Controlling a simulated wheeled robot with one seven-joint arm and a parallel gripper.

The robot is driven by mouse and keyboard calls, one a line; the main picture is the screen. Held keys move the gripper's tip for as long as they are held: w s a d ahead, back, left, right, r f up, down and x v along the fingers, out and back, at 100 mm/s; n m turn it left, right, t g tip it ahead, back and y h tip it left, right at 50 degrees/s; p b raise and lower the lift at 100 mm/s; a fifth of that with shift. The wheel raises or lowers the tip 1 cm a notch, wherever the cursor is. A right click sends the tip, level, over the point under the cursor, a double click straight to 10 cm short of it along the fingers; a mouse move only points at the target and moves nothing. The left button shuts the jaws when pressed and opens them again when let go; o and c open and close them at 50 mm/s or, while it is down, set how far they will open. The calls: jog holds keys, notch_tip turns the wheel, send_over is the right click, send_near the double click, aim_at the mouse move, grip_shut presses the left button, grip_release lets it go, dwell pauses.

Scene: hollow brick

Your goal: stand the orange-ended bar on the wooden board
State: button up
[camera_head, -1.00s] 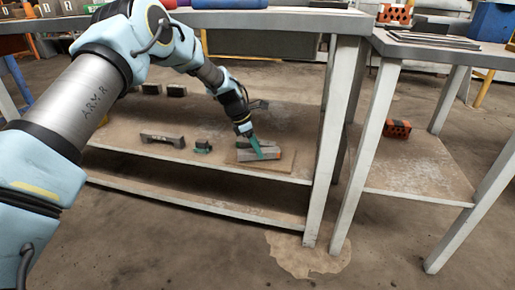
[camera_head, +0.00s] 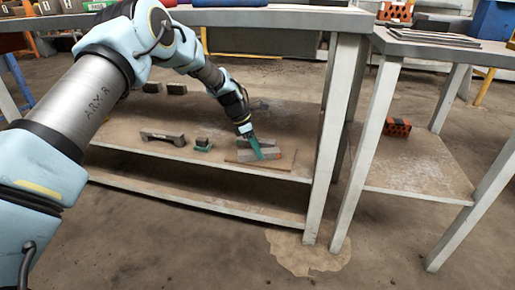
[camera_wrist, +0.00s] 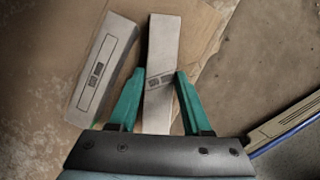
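In the wrist view a grey bar (camera_wrist: 163,45) with dark markings lies between the teal fingers of my gripper (camera_wrist: 160,82). The fingers appear closed against its sides. A second grey bar (camera_wrist: 105,68) with a dark outlined panel lies to the left, apart from the gripped one. The brown wooden board (camera_wrist: 200,40) shows beneath them. In the head view my gripper (camera_head: 256,147) is low over the shelf, with grey bar shapes (camera_head: 270,153) by its fingertips. The board's edge (camera_head: 265,164) shows in front. No orange end shows now, so I cannot confirm which bar is held.
A dark grey handle-shaped piece (camera_head: 162,138) and a small green-and-dark part (camera_head: 203,144) lie left of the board. Dark blocks (camera_head: 176,88) sit farther back. A table leg (camera_head: 328,150) stands close on the right. An orange brick (camera_head: 397,127) lies on the neighbouring shelf.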

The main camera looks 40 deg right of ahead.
jog(key=o, duration=0.4)
jog(key=p+v, duration=0.3)
jog(key=v, duration=0.7)
jog(key=shift+a+r, duration=0.1)
jog(key=shift+r, duration=0.3)
jog(key=shift+w, duration=0.1)
jog(key=w+a+r+m+t+y, duration=0.1)
jog(key=w+a+r+m, duration=0.15)
jog(key=a, duration=0.65)
jog(key=w+a+r+m+t, duration=0.1)
jog(key=w+a+r, duration=0.15)
jog(key=a, duration=0.75)
jog(key=w+a+r+m+t+y, duration=0.1)
jog(key=w+a+r+m, duration=0.15)
jog(key=a, duration=0.65)
jog(key=s+a+r+m+t+y, duration=0.1)
jog(key=s+a+m, duration=0.35)
jog(key=a, duration=0.85)
jog(key=s+a+r+m+y, duration=0.1)
jog(key=s+a, duration=0.7)
jog(key=a, duration=0.6)
jog(key=shift+m, duration=0.35)
notch_tip(320, 180, up, 33)
jog(key=p, duration=3.3)
jog(key=shift+s+a, duration=0.1)
